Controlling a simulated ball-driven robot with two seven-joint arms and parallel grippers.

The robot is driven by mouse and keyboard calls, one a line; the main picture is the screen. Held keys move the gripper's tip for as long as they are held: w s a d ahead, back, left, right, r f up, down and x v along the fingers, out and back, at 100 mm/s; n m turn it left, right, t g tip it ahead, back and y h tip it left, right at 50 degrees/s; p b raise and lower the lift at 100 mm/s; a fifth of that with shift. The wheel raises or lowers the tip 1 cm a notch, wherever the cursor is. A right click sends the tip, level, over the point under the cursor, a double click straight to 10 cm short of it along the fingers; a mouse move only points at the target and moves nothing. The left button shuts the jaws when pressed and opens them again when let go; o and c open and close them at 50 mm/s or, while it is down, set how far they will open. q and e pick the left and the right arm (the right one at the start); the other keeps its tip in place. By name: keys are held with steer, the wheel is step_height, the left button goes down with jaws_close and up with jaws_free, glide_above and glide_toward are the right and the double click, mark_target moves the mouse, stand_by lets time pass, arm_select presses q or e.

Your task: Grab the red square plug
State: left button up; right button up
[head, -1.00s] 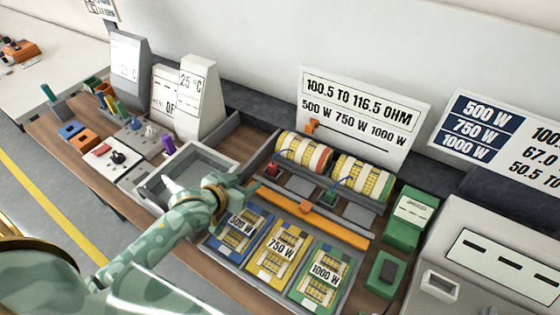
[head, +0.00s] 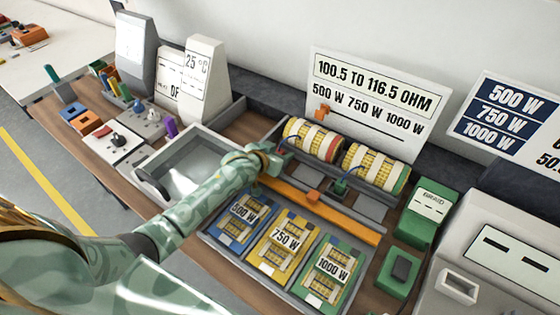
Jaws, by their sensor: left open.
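My left arm comes in from the left, and its gripper (head: 272,160) is over the left end of the plug row, just below the left yellow-banded roll (head: 312,140). The gripper is open, but its fingers are small and hard to make out. The red square plug is hidden behind the gripper, so I cannot tell whether the fingers touch it or are around it. A blue cable runs from the roll towards the gripper. My right gripper is not in view.
A green plug (head: 340,187) sits below the right roll (head: 376,171). Blue, yellow and green wattage panels (head: 283,245) lie nearer.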

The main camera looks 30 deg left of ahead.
arm_select(q)
steer(key=shift+c, duration=0.9)
jaws_close()
